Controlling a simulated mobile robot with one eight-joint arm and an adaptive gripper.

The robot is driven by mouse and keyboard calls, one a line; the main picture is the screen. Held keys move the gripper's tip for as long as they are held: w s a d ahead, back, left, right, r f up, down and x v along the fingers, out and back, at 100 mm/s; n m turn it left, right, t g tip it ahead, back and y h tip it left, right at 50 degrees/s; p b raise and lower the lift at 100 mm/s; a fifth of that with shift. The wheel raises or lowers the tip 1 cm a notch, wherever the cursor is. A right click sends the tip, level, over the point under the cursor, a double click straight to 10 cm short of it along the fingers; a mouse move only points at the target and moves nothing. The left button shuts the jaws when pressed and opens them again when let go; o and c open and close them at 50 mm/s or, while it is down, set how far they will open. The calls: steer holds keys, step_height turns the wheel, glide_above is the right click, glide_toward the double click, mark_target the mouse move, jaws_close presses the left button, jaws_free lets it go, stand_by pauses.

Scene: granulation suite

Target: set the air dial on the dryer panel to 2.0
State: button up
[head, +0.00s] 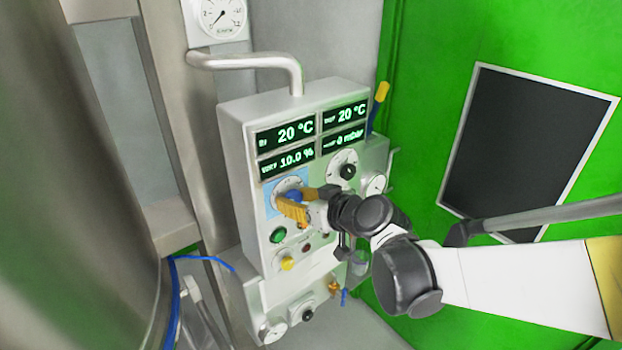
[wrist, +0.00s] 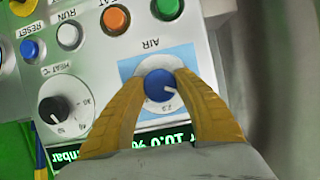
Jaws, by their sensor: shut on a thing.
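The dryer panel (head: 256,215) is a pale box with green displays. Its air dial, a blue knob (wrist: 158,85) with a white pointer mark, sits on a light-blue patch labelled AIR. The wrist view is upside down, and there the mark points to the lower right. The scale figures are small and partly covered, so I cannot read the exact setting. My gripper (wrist: 160,78) has its yellow fingers shut on the knob, one on each side. In the head view my gripper (head: 296,208) covers much of the blue knob (head: 293,195).
A black HEAT dial (wrist: 53,110) is beside the air dial. Orange (wrist: 115,20), white RUN (wrist: 68,36) and blue RESET (wrist: 29,48) buttons are close by. A pipe (head: 250,60) rises above the panel. A green wall (head: 420,110) with a dark board (head: 530,145) is at right.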

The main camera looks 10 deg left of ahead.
steer(key=m+g+y+b, duration=0.1)
steer(key=m, duration=0.1)
steer(key=m+g+y+b, duration=0.1)
steer(key=b, duration=0.1)
steer(key=shift+f+m, duration=0.15)
steer(key=shift+m, duration=0.25)
steer(key=shift+m+g+y+b, duration=0.4)
steer(key=shift+m+y+b, duration=0.2)
steer(key=shift+m+b, duration=0.5)
steer(key=shift+m+y+b, duration=0.6)
steer(key=shift+m+b, duration=0.05)
steer(key=shift+m, duration=0.45)
steer(key=o, duration=1.2)
steer(key=shift+a, duration=0.1)
